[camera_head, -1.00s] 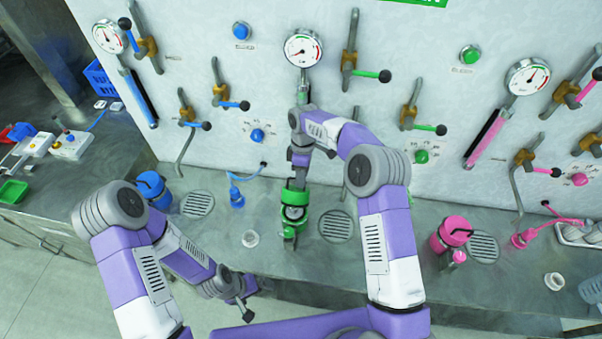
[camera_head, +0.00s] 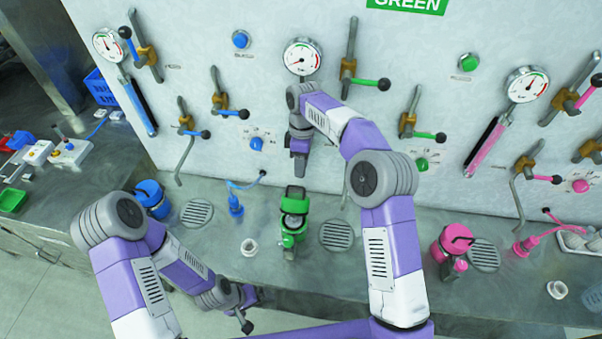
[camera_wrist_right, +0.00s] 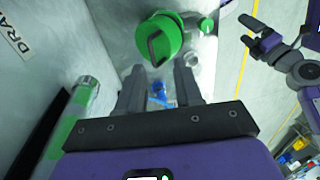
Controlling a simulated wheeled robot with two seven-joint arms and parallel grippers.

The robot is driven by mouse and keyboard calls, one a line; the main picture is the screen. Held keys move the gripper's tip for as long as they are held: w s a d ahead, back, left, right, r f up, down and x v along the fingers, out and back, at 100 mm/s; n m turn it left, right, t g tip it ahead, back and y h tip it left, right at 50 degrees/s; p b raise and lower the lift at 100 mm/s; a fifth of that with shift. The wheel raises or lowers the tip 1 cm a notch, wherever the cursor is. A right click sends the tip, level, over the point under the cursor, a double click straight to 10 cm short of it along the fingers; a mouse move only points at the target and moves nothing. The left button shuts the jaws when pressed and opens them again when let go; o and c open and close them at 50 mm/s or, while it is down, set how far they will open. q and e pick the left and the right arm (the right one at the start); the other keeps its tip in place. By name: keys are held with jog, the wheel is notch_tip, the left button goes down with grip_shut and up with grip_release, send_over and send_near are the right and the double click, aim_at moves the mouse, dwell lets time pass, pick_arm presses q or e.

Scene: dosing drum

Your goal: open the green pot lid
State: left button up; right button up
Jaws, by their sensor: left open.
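The green pot (camera_head: 292,236) stands on the grey bench at the middle. Its green lid (camera_head: 295,192) looks tipped up at the back, with a pale round area below it; I cannot tell how far it is open. In the right wrist view the lid (camera_wrist_right: 172,30) shows as a green disc with a dark handle. My right gripper (camera_head: 299,174) is above and behind the pot, pointing down, clear of it. Its two fingers (camera_wrist_right: 158,90) are apart with nothing between them. My left gripper (camera_head: 246,312) is open and empty, low in front of the bench; it also shows in the wrist view (camera_wrist_right: 258,36).
The panel wall with gauges (camera_head: 302,57) and levers rises behind the bench. A blue pot (camera_head: 151,199) stands left and a pink pot (camera_head: 448,247) right.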

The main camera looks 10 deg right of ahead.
jog(key=shift+r, duration=0.4)
